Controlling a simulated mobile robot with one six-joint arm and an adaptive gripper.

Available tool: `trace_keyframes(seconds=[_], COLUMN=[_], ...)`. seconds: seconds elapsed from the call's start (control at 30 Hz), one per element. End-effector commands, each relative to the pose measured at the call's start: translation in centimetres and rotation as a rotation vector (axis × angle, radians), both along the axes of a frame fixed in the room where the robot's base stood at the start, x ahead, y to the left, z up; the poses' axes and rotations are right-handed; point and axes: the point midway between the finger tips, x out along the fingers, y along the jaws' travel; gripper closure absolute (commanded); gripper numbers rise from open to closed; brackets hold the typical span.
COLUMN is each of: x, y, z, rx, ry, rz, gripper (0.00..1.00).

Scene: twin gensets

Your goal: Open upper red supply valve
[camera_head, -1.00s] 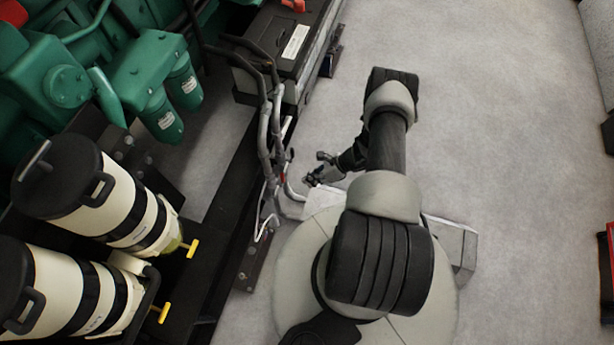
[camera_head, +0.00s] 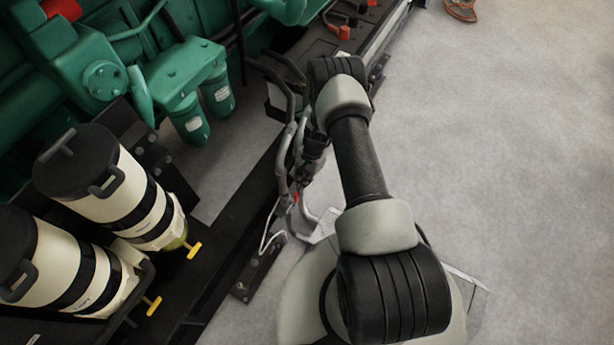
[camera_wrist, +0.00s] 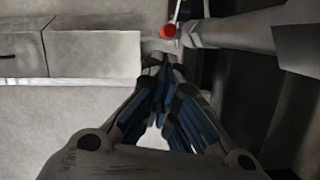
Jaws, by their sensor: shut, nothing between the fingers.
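A small round red part (camera_wrist: 168,30), which looks like the red valve, sits on a pale metal fitting at the top centre of the wrist view. Whether it is the upper valve I cannot tell. In the head view a small red spot (camera_head: 296,197) shows low among the grey hoses. My gripper (camera_wrist: 165,62) points toward the red part, its blue-padded fingers drawn together at the tips, empty and just short of the red part in the picture. In the head view my gripper (camera_head: 299,178) hangs beside the hoses, partly hidden among them.
Grey hoses (camera_head: 283,150) rise close to my gripper. A black frame rail (camera_head: 225,235) runs below them. Two cream filter canisters (camera_head: 105,185) with yellow handles (camera_head: 194,250) stand left, near the green engine (camera_head: 110,75). Open grey floor (camera_head: 490,130) lies right.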

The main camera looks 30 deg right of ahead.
Motion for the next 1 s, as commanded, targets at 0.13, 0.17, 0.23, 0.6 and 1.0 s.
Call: trace_keyframes(seconds=[0.13,0.17,0.23,0.6,1.0], x=[-0.2,-0.3,-0.4,-0.4,-0.9], y=[0.5,0.6,0.8,0.9,2.0], z=[-2.6,-2.9,-3.5,-3.9,-3.7], rx=[0.001,0.001,0.001,0.000,-0.040], ry=[0.001,0.001,0.001,0.000,-0.026], rz=[-0.001,-0.001,-0.001,-0.002,-0.002], gripper=[1.00,1.00,1.00,1.00,1.00])
